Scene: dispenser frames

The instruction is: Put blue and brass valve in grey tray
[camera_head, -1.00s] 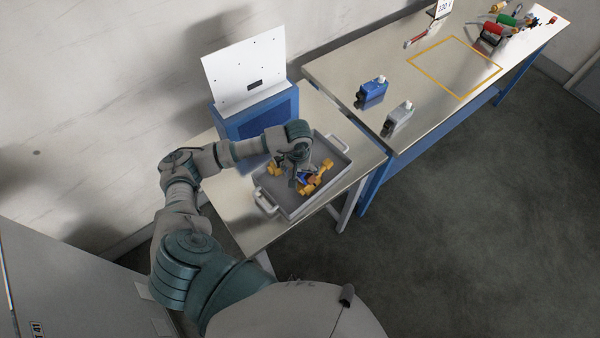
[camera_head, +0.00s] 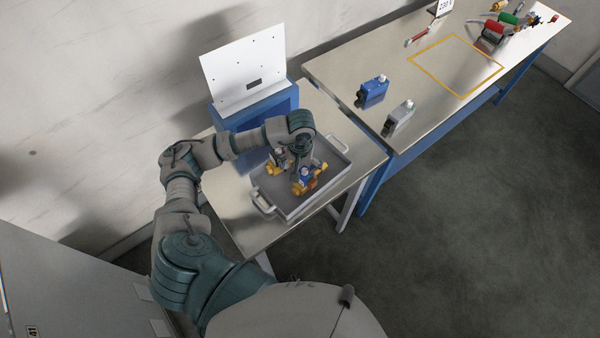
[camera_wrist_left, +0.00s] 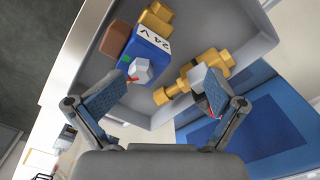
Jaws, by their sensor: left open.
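The blue and brass valve (camera_head: 307,174) is inside the grey tray (camera_head: 336,153). In the left wrist view the valve (camera_wrist_left: 148,52) shows a blue body marked 24 V, a pale knob and brass ends. A second valve, brass with a grey part (camera_wrist_left: 197,76), lies beside it in the tray; it also shows in the head view (camera_head: 273,166). My left gripper (camera_wrist_left: 163,84) is open above the tray, its fingers apart and empty, facing both valves. In the head view its fingers are mostly hidden by the wrist. My right gripper is not in view.
A blue box with a white panel (camera_head: 245,72) stands behind the tray. A blue device (camera_head: 372,92) and a grey device (camera_head: 399,118) stand on the adjoining bench. A yellow outlined square (camera_head: 455,66) there is empty. Coloured parts (camera_head: 497,32) lie at the far end.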

